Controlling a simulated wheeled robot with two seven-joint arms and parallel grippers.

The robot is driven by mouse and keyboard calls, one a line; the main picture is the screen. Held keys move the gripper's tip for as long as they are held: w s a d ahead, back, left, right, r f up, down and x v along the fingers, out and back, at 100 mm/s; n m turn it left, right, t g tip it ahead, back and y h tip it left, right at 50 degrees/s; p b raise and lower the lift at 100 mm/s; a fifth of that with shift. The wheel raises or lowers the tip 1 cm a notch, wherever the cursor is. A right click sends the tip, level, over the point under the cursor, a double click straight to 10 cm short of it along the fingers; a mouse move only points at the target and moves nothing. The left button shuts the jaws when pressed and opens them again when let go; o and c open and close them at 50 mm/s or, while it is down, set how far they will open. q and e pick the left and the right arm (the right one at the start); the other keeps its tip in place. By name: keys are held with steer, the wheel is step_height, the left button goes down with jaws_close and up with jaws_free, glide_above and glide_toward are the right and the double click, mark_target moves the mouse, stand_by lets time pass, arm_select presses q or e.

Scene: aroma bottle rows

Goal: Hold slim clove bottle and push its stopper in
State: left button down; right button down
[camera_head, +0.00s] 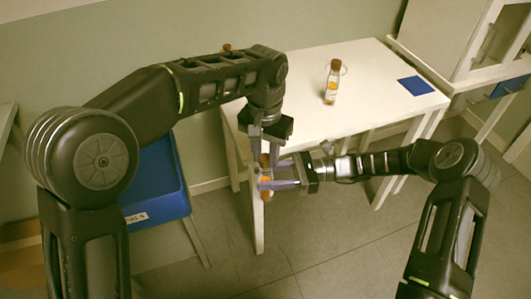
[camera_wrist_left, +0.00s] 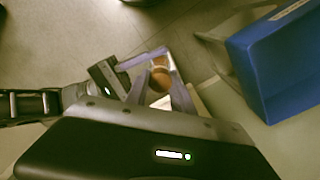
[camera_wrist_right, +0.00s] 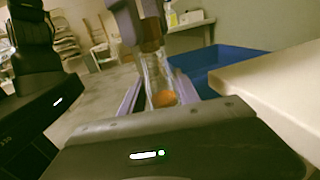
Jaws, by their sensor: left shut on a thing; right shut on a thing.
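A slim glass bottle with an orange patch (camera_head: 265,187) is held in the air in front of the table's near left corner. In the right wrist view the clear bottle (camera_wrist_right: 158,75) stands nearly upright between the fingers of my right gripper (camera_head: 272,174), which is shut on it from the side. My left gripper (camera_head: 264,150) points down from above and is shut on the brown stopper, which shows in the right wrist view (camera_wrist_right: 152,35) and in the left wrist view (camera_wrist_left: 160,78). The stopper is at the bottle's mouth; its depth in the neck cannot be told.
On the white table (camera_head: 310,110) stands another corked bottle (camera_head: 332,88) with orange contents, by a clear round rim. A blue square mat (camera_head: 416,86) lies at the right. A blue bin (camera_head: 158,185) is at the left. A white cabinet (camera_head: 450,35) stands behind.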

arm_select(q)
steer(key=shift+f, duration=0.8)
stand_by(1.4)
steer(key=shift+r, duration=0.55)
steer(key=shift+a+f, duration=0.1)
steer(key=shift+f, duration=0.7)
stand_by(2.2)
steer(key=shift+r, duration=0.1)
steer(key=shift+r, duration=0.5)
steer(key=shift+r, duration=0.25)
stand_by(1.4)
